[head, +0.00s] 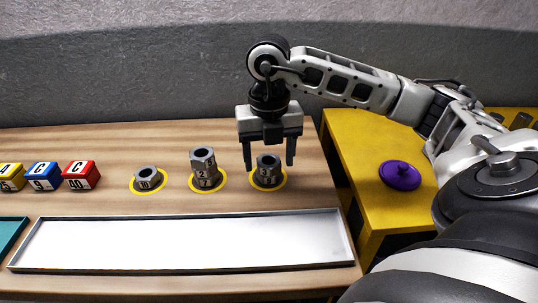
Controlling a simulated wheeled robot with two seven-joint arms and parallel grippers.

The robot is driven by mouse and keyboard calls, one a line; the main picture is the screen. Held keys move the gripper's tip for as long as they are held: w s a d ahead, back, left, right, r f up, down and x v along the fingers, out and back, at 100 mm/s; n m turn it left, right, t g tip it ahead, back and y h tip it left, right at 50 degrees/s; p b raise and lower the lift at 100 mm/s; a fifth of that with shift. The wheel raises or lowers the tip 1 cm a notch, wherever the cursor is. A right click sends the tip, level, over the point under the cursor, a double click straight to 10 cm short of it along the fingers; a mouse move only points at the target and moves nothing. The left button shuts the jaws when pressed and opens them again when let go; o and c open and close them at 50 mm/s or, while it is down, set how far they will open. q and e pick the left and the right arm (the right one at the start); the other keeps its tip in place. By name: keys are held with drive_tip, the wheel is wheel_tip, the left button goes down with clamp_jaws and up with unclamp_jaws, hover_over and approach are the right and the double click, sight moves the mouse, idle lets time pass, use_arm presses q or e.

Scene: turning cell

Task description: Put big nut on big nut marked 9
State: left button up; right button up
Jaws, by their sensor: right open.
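Grey hex nuts stand on yellow rings on the wooden table. A single nut (147,179), whose mark looks like 10, is at the left. A taller stack of nuts (204,168) is in the middle; its small marks are hard to read. A shorter nut stack (267,171), with a mark like 3 on its upper part, is at the right. My right gripper (269,165) is open, pointing down, with its fingers on either side of this right stack's upper part. I cannot tell whether they touch it. I cannot make out a 9 on any nut. My left gripper is out of view.
A long white tray (185,243) lies in front of the nuts. Yellow, blue (43,177) and red (81,175) lettered blocks stand at the left. A purple lidded disc (400,174) sits on the yellow side table (370,206) at the right.

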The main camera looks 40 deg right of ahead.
sight(269, 161)
wheel_tip(269, 161, up, 12)
drive_tip(key=p, duration=0.2)
drive_tip(key=shift+p, duration=0.3)
drive_tip(key=shift+f, duration=0.15)
